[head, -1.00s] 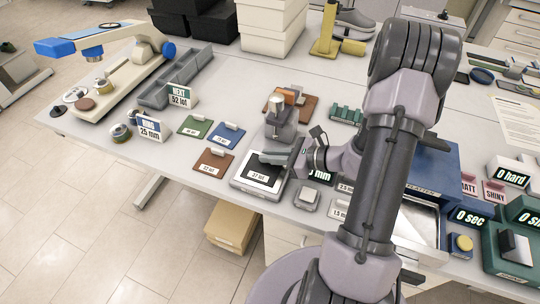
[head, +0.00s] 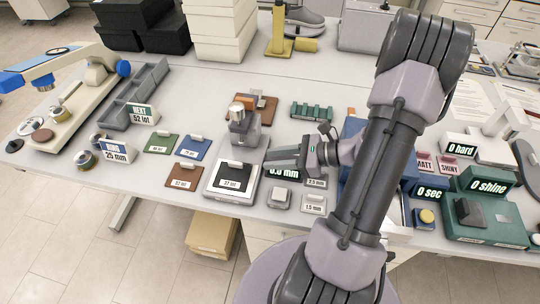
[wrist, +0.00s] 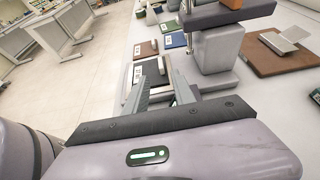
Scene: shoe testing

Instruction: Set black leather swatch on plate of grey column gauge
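The black leather swatch (head: 233,174), with a 37 lot label and a small tab, lies flat on a pale square plate (head: 211,189). The grey column gauge (head: 243,133) stands just behind this plate.
Brown (head: 184,177), green (head: 161,142) and blue (head: 195,149) swatches lie to the left. A 0.0 mm readout (head: 284,173) is partly hidden behind my gripper. Small weights or blocks (head: 280,199) sit at the front. A brown board (head: 268,103) lies behind the gauge.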

